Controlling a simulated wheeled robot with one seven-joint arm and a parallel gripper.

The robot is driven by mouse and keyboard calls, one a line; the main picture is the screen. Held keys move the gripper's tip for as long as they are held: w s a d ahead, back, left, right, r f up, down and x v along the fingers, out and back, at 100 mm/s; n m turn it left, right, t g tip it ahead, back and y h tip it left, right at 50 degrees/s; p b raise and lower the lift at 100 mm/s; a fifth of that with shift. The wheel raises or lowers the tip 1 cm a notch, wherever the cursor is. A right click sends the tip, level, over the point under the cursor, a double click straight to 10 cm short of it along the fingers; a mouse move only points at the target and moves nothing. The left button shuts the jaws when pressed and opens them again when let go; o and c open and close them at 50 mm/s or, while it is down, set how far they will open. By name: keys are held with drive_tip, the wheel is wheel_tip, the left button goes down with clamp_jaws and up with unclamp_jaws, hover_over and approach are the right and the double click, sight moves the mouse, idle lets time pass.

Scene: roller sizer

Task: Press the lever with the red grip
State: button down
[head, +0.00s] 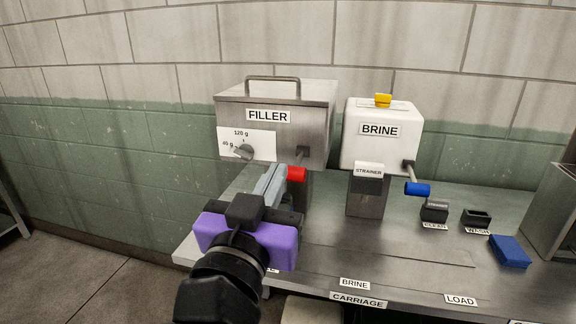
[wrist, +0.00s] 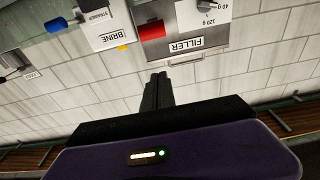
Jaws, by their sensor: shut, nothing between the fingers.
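The red grip (head: 296,174) sits at the end of a short lever on the front of the steel FILLER box (head: 312,95). My gripper (head: 279,172) is shut and empty, with its grey fingers pointing at the box. In the head view the fingertips lie just left of the red grip and overlap its edge; I cannot tell if they touch. The wrist view is upside down. There the red grip (wrist: 151,31) shows beyond the shut fingertips (wrist: 157,78), with a gap in the picture.
A dial (head: 244,152) is left of the lever. To the right stand the white BRINE box (head: 370,155) with a blue-grip lever (head: 417,189), the STRAINER holder (head: 367,196), small black bins (head: 476,218) and a blue block (head: 510,251). The front of the steel bench (head: 400,258) is mostly clear.

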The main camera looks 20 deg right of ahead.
drive_tip(key=r+p, duration=0.2)
drive_tip(key=p, duration=0.1)
hover_over(290, 169)
drive_tip(key=s, duration=0.1)
drive_tip(key=shift+s+a+f, duration=0.1)
drive_tip(key=shift+a+f, duration=0.05)
drive_tip(key=shift+f, duration=1)
drive_tip(key=shift+a+f, duration=0.15)
drive_tip(key=shift+f, duration=1)
drive_tip(key=shift+f+b, duration=0.2)
drive_tip(key=shift+b, duration=0.2)
